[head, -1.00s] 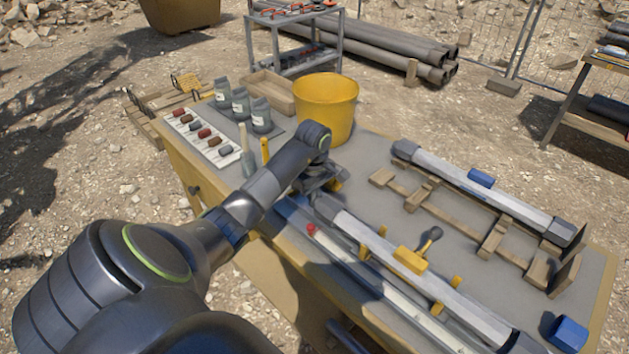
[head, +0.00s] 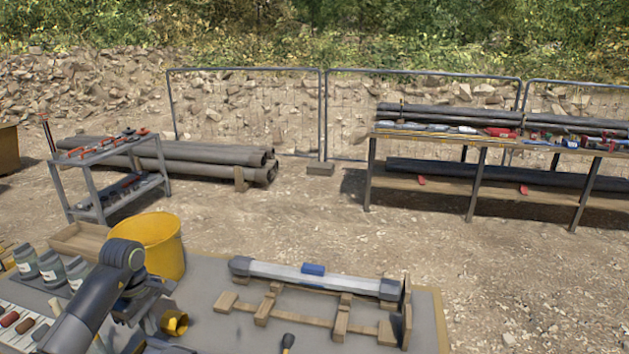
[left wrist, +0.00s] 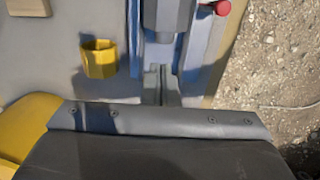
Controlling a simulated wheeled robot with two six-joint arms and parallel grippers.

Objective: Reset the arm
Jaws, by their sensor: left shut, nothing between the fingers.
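My left arm enters at the lower left of the head view. Its gripper (head: 146,302) is shut and empty, above the table in front of the yellow bucket (head: 150,243). The fingertips are partly hidden by the dark wrist. A short yellow ring (head: 175,322) stands on the table just right of the gripper; it also shows in the left wrist view (left wrist: 98,60). My right gripper is in neither view.
A grey tube with a blue block (head: 312,269) lies on a wooden cradle (head: 262,311). Grey bottles (head: 51,269) and a wooden tray (head: 80,240) are at left. Beyond are a tool cart (head: 108,158), stacked pipes (head: 210,163), a long bench (head: 470,188) and a fence. Gravel between is open.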

